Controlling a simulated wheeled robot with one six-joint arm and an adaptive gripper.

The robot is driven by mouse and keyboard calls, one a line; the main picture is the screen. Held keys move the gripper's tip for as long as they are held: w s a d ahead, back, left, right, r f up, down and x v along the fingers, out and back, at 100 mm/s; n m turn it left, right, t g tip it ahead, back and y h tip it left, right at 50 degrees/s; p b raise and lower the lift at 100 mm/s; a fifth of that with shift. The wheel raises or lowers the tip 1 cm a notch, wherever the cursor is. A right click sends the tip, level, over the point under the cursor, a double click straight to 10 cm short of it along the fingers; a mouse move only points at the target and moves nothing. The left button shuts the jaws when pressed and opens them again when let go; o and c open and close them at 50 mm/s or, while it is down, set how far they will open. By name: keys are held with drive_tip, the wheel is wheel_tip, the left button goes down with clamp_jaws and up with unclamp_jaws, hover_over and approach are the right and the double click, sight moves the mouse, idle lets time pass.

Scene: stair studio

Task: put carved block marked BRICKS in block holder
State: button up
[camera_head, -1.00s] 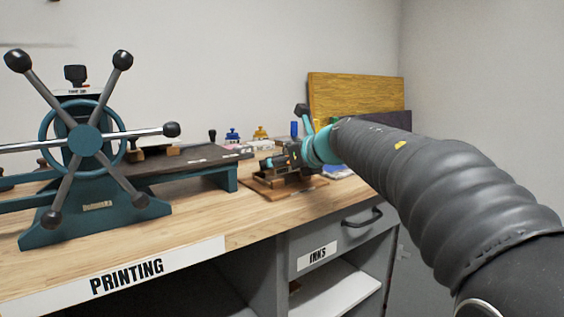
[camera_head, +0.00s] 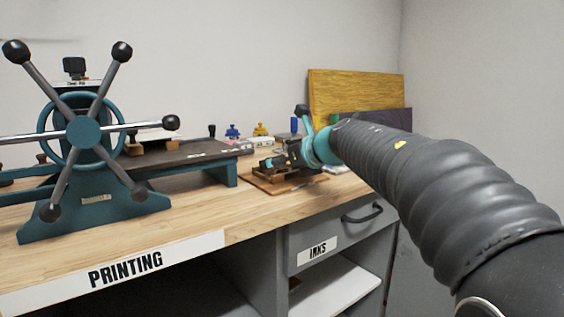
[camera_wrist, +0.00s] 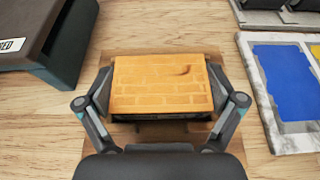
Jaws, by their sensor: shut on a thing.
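My gripper (camera_wrist: 162,90) is shut on a flat wooden block (camera_wrist: 160,84) with a carved brick pattern on its top face, a finger at each of its left and right sides. A dark layer shows under the block's near edge. A brown wooden board (camera_wrist: 243,75) lies beneath the gripper and block; I take it to be the block holder, and it shows in the head view (camera_head: 283,183) too. Whether the block touches it I cannot tell. In the head view my gripper (camera_head: 280,160) is small over the board, and the block is hard to make out there.
A teal printing press (camera_head: 95,205) with a spoked wheel stands left; its dark bed (camera_head: 180,158) reaches close to the board. A tray with blue ink (camera_wrist: 287,80) lies at the right in the wrist view. A yellow panel (camera_head: 352,95) leans at the back. Bare tabletop (camera_head: 215,215) lies in front.

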drive_tip(key=shift+f+b, duration=0.35)
drive_tip(key=shift+f, duration=0.35)
drive_tip(key=o, duration=0.8)
drive_tip(key=shift+f, duration=0.1)
drive_tip(key=shift+o, duration=0.2)
wheel_tip(320, 180, up, 6)
drive_tip(key=p, duration=0.6)
drive_tip(key=shift+r+p, duration=0.55)
drive_tip(key=shift+r, duration=0.7)
drive_tip(key=shift+r, duration=0.1)
